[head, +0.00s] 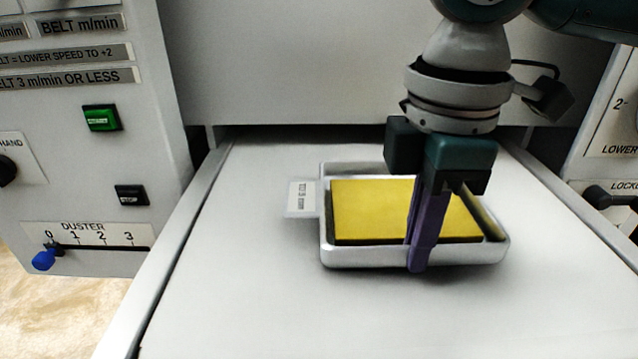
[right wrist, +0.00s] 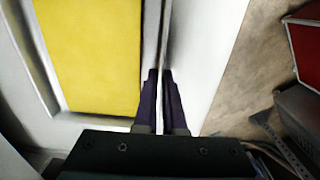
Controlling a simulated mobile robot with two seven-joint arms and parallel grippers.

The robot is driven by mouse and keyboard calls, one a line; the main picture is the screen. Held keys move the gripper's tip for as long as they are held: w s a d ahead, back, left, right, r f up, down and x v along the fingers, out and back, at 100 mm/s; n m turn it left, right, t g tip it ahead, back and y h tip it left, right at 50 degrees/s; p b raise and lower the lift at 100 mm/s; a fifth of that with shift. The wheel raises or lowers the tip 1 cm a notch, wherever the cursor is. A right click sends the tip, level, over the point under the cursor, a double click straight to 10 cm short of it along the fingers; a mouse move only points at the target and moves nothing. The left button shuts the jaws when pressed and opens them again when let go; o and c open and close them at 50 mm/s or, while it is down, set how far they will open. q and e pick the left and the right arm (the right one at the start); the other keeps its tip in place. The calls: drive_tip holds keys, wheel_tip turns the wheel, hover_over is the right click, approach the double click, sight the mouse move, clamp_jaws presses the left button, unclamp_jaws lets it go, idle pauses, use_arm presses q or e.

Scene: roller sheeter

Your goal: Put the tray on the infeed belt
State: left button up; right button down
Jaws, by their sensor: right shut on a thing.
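The tray (head: 333,253) is a white shallow tray with a yellow slab (head: 372,208) lying in it. It sits on the white infeed belt (head: 250,300), or very close above it; I cannot tell whether it touches. A small label tab sticks out at its left. My right gripper (head: 418,262) comes down from above and is shut on the tray's near wall, right of its middle. In the right wrist view the purple fingers (right wrist: 161,85) pinch the tray's rim beside the yellow slab. My left gripper is not in view.
A grey control panel stands left, with a green button (head: 102,118), a black stop button (head: 131,195) and a duster slider with a blue knob (head: 44,260). Another panel with a dark knob (head: 597,196) stands right. Raised rails edge the belt. Its near part is clear.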

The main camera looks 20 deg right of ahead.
drive_tip(key=shift+f, duration=0.4)
drive_tip(key=c, duration=1)
unclamp_jaws()
drive_tip(key=shift+f, duration=0.15)
wheel_tip(320, 180, up, 12)
drive_tip(key=p, duration=0.1)
drive_tip(key=shift+r, duration=0.2)
